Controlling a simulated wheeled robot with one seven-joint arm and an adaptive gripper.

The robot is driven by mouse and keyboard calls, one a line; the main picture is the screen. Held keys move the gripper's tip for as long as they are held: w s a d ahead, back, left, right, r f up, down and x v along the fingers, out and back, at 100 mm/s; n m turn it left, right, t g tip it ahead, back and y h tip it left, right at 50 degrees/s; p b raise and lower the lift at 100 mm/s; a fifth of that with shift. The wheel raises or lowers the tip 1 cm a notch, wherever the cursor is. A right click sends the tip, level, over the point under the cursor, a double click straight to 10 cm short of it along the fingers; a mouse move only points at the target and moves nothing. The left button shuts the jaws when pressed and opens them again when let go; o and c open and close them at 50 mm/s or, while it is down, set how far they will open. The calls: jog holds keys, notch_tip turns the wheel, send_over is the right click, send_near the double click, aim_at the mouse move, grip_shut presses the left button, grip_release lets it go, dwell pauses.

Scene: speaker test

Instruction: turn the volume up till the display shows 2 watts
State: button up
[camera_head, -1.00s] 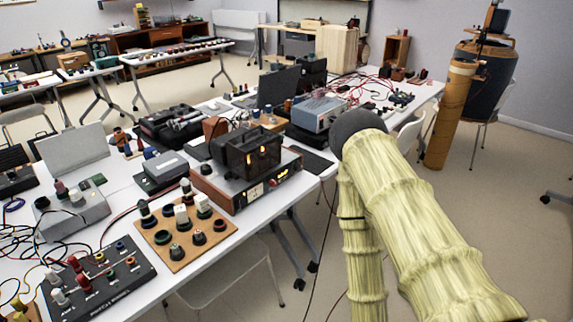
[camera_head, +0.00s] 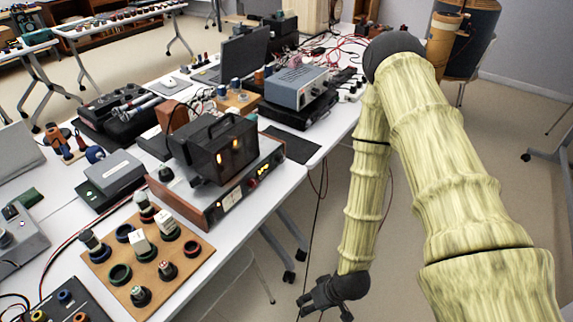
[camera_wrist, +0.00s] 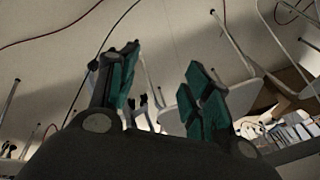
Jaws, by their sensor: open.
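A low unit with wooden ends and a dark front panel (camera_head: 249,187) stands near the table's front edge. Its front carries a small lit white window (camera_head: 232,198), a red-orange light and knobs; any reading is too small to make out. My gripper (camera_head: 323,304) hangs low in front of the table, to the right of and below the unit, touching nothing visible. In the wrist view my gripper (camera_wrist: 165,80) has its fingers apart with nothing between them.
A tan board with several knobs (camera_head: 122,250) lies left of the unit. A blue-grey instrument (camera_head: 296,86) and a laptop (camera_head: 240,55) stand behind. Table legs and a cable are close to my gripper. The floor right of the table is open.

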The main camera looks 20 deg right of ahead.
jog(key=w+r+n+t+y+b, duration=0.1)
jog(key=w+r+t+y+b, duration=0.1)
jog(key=w, duration=0.8)
jog(key=n+t+y+b, duration=0.6)
jog(key=t+b, duration=0.3)
jog(key=t, duration=0.1)
send_near(283, 160)
jog(key=shift+b+x, duration=0.3)
jog(key=shift+x, duration=4)
jog(key=shift+r, duration=0.1)
jog(key=c, duration=1)
